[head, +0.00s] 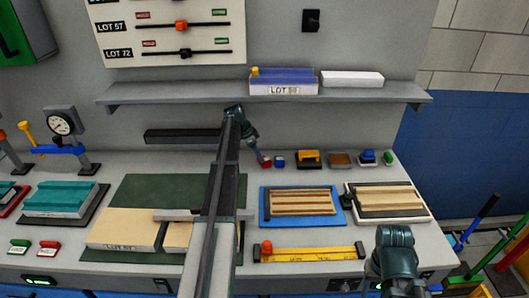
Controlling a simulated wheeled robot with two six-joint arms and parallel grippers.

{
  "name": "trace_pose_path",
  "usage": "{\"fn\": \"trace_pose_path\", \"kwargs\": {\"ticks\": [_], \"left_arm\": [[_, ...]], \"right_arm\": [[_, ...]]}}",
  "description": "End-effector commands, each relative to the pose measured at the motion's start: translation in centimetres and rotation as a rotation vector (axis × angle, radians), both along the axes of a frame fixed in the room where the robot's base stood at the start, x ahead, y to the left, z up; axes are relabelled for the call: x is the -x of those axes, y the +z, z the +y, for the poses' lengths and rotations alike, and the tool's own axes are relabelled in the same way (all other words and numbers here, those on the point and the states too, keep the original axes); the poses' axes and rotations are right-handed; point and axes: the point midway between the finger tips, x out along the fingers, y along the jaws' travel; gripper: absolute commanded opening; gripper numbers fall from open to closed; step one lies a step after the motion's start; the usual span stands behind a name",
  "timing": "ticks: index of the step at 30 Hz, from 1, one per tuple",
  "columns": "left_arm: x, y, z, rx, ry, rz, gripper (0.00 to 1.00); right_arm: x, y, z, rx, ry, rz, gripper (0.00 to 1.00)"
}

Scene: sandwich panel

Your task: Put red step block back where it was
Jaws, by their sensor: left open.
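The red step block (266,164) is small and stands on the bench's back part, at the left end of a row of small blocks. My left gripper (259,158) is open and reaches down right at it from the upper left. At this size I cannot tell whether the fingers touch the block or are around it. My left arm crosses the middle of the view and hides part of the bench. At the lower right, a teal part of my right arm shows; its fingers do not show.
A blue block (280,162) stands close beside the red one, with an orange block (309,158) and a brown block (341,160) farther right. In front lies a blue tray (263,222) with wooden strips. A shelf (200,93) hangs above.

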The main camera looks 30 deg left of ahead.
Motion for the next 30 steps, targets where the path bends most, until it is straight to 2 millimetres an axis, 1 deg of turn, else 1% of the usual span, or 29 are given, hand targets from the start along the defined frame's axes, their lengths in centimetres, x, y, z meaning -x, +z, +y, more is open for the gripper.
{"fn": "trace_pose_path", "kwargs": {"ticks": [1, 6, 12, 16, 21, 28, 30], "left_arm": [[1.3, -0.2, 0.7, 0.000, 0.003, 0.000, 0.67], [4.2, -0.2, 2.9, 0.000, 0.003, 0.000, 0.67], [6.6, -0.2, 4.7, 0.000, 0.001, 0.000, 0.67], [7.4, -0.2, 5.3, -0.001, 0.000, -0.001, 0.67], [7.7, -0.2, 5.5, 0.000, 0.000, 0.000, 0.67], [7.7, -0.2, 5.5, 0.000, -0.001, 0.000, 0.67], [7.7, -0.2, 5.1, 0.000, -0.001, 0.003, 0.67]], "right_arm": [[0.0, -0.2, 0.0, 0.000, 0.000, 0.000, 0.50], [0.0, -0.2, 0.0, 0.000, 0.000, 0.000, 0.50], [0.0, -0.2, 0.0, 0.000, 0.000, 0.000, 0.50], [0.0, -0.2, 0.0, 0.000, 0.000, 0.000, 0.50], [0.0, -0.2, 0.0, 0.000, 0.000, 0.000, 0.50], [0.0, -0.2, 0.0, 0.000, 0.000, 0.000, 0.50], [0.0, -0.2, 0.0, 0.000, 0.000, 0.000, 0.50]]}}
